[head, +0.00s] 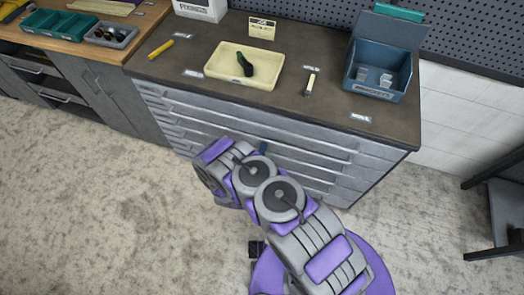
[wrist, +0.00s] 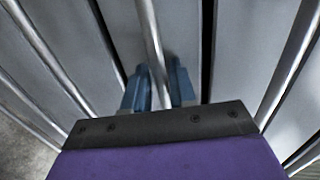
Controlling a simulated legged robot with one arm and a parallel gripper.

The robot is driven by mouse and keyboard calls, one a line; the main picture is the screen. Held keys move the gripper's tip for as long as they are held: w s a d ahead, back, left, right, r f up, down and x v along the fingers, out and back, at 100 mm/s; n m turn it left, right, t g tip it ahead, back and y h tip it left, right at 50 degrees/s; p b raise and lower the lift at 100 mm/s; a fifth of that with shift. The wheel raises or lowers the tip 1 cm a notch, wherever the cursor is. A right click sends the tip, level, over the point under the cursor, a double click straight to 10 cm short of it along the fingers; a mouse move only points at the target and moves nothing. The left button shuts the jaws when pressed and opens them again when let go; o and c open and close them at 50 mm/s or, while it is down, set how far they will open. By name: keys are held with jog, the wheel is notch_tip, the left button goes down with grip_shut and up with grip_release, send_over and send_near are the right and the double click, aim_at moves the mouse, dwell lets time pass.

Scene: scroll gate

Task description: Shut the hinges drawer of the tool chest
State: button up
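The tool chest (head: 255,125) is a grey cabinet with a dark top and several wide drawers with long bar handles. I cannot read drawer labels, so I cannot tell which is the hinges drawer. No drawer front clearly stands out from the others in the head view. In the wrist view, the blue fingers of my gripper (wrist: 157,82) lie close on both sides of a silver bar handle (wrist: 148,25) and appear shut on it. In the head view, a blue fingertip (head: 263,148) shows at the chest's front; my arm hides the lower drawers.
On the chest top are a cream tray (head: 225,75) holding a dark green tool, a blue bin (head: 370,92), a yellow tool (head: 161,49) and a small box (head: 262,28). A wooden workbench (head: 80,45) stands left. A dark stand (head: 500,210) is at right. The floor at left is clear.

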jog(key=shift+r, duration=0.15)
jog(key=p+v, duration=0.4)
jog(key=v, duration=1.3)
jog(key=shift+s+f, duration=0.2)
jog(key=shift+f, duration=0.1)
